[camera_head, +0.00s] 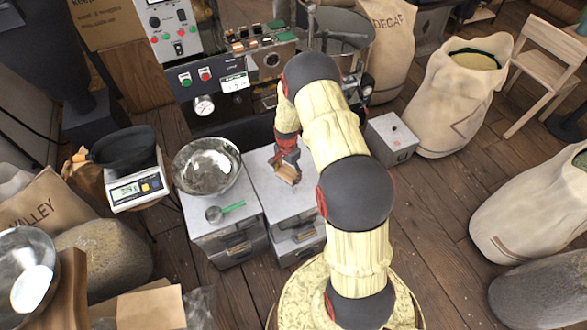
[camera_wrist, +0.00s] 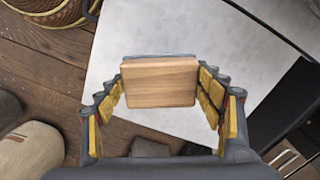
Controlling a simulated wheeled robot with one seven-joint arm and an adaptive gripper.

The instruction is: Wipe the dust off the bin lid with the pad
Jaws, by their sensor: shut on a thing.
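The pad (camera_wrist: 160,84) is a light wooden block with a grey layer along its far edge. My gripper (camera_wrist: 162,92) is shut on it, with fingers on its left and right sides. In the head view the pad (camera_head: 287,174) shows below my gripper (camera_head: 287,163), over the pale grey top of a metal bin. That bin lid (camera_head: 278,207) fills much of the wrist view (camera_wrist: 135,35), with faint mottling; I cannot clearly tell dust from surface texture. Whether the pad touches the lid is unclear. The pad hides the lid under it.
On the bin to the left stand a metal bowl (camera_head: 207,165) and a green-handled scoop (camera_head: 225,211). A scale (camera_head: 138,187) with a dark pan is further left. A small grey box (camera_head: 391,138) and sacks (camera_head: 458,95) stand right. A control panel (camera_head: 215,78) rises behind.

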